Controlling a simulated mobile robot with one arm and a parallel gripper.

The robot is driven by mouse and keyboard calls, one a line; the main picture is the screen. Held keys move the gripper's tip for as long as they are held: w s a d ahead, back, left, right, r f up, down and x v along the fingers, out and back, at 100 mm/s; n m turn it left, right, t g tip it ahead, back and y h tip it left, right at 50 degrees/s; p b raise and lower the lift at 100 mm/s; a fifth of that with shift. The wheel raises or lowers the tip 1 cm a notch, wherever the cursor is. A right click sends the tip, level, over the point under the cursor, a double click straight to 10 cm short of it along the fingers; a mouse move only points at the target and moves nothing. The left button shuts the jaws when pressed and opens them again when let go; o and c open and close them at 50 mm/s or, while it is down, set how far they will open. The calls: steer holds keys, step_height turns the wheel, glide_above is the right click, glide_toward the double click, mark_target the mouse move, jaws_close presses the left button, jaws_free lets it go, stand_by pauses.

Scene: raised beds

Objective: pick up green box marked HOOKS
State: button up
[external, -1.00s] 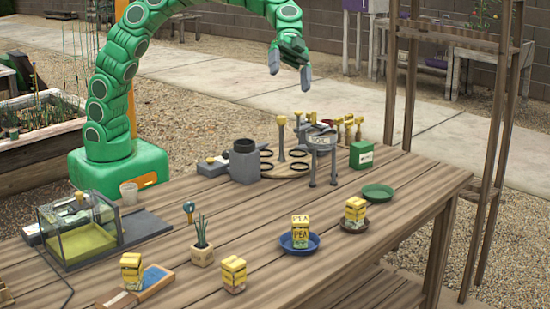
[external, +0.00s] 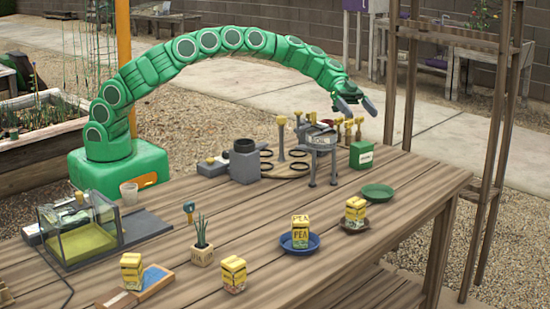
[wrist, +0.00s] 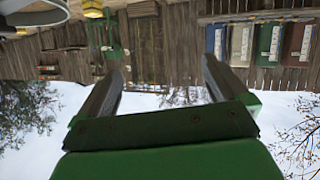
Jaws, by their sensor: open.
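The green box (external: 361,155) with a pale label stands upright on the wooden table, near its far right edge. Its lettering is too small to read in the external view. My gripper (external: 357,106) is in the air above the box, clearly apart from it, with its two grey fingers spread and nothing between them. In the wrist view my gripper (wrist: 162,85) is also open and empty, and I cannot make out the box for sure there.
A grey stand (external: 321,155) with a tray on top is just left of the box. A green saucer (external: 377,191) lies in front of it. Yellow-handled tools (external: 349,131) stand behind. A wooden post (external: 393,75) rises beyond the table, right of my gripper.

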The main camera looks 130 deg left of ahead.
steer(key=y, duration=0.1)
glide_above(361, 143)
steer(key=d, duration=0.3)
step_height(361, 143, down, 5)
steer(key=shift+r, duration=0.1)
steer(key=shift+y, duration=0.4)
steer(key=s+a+f, duration=0.1)
steer(key=f, duration=0.1)
steer(key=s+a+f, duration=0.1)
steer(key=s+f, duration=0.1)
steer(key=f, duration=0.1)
steer(key=s+a+f, duration=0.1)
steer(key=s+f, duration=0.1)
steer(key=shift+s+a+f, duration=0.15)
steer(key=shift+a, duration=0.25)
steer(key=shift+x, duration=3.5)
steer(key=shift+d, duration=0.1)
steer(key=shift+c, duration=0.3)
steer(key=c, duration=1)
